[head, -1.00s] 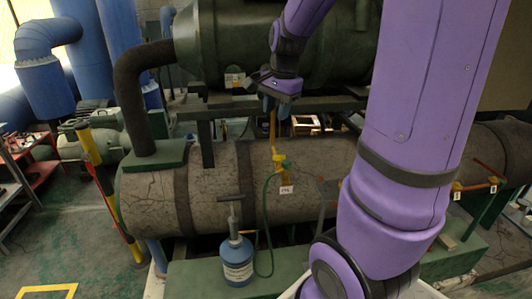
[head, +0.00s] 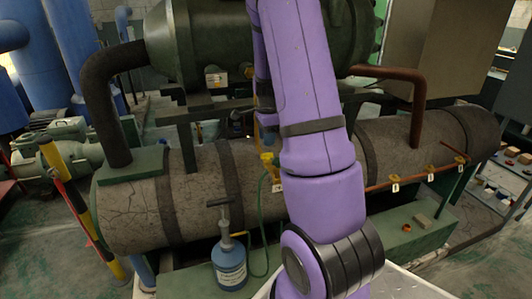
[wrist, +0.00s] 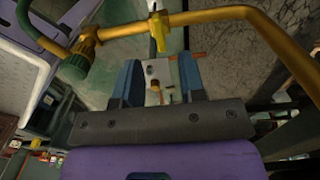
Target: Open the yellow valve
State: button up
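The yellow valve (head: 267,160) is on the side of the grey cracked tank, just left of my arm in the head view, which hides part of it. In the wrist view the valve's yellow handle (wrist: 157,30) hangs from a yellow pipe, ahead of and between my fingertips. A green hose joins the pipe at its left. In the head view my arm mostly hides the gripper.
A blue bottle (head: 230,265) with a T-handled top stands below the valve, near the green hose (head: 264,225). A red pipe with several yellow fittings (head: 394,179) runs along the tank at right. A green vessel (head: 225,40) is above.

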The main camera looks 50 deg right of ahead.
aim_at(267, 154)
notch_tip(267, 154, down, 6)
jog(key=shift+f, duration=0.1)
dwell(0.4)
grip_shut()
